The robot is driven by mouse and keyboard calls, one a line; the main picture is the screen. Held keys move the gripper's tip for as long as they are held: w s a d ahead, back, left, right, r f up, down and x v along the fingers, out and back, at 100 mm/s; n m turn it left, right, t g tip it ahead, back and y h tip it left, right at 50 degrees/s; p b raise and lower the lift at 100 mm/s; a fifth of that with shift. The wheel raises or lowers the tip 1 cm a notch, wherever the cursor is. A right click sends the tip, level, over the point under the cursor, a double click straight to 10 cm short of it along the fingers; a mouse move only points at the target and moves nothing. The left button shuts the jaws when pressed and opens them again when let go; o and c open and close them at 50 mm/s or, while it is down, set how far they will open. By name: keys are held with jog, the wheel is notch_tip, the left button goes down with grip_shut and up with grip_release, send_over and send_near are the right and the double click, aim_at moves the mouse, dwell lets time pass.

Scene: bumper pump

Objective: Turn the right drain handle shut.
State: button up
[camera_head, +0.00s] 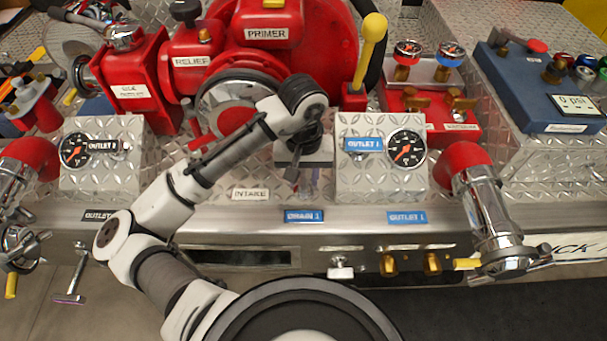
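A blue DRAIN 1 label (303,216) is on the silver front ledge, right of centre. A small silver handle (340,268) sticks out of the front panel below and right of this label. I cannot tell for sure whether it is the right drain handle, or whether it is open or shut. My arm reaches up from the bottom, and my gripper (294,172) points down over the diamond plate, above and behind the DRAIN 1 label. It is apart from the silver handle. The fingers are small and dark, so their opening and any contact are unclear.
The right gauge box (380,180), marked OUTLET 1, stands close right of my gripper. The red pump (275,50) and a yellow-topped lever (370,45) are behind. Two brass valves (410,264) and a chrome outlet (490,215) are to the right.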

jog(key=shift+f, duration=0.1)
jog(key=shift+c, duration=0.4)
grip_shut()
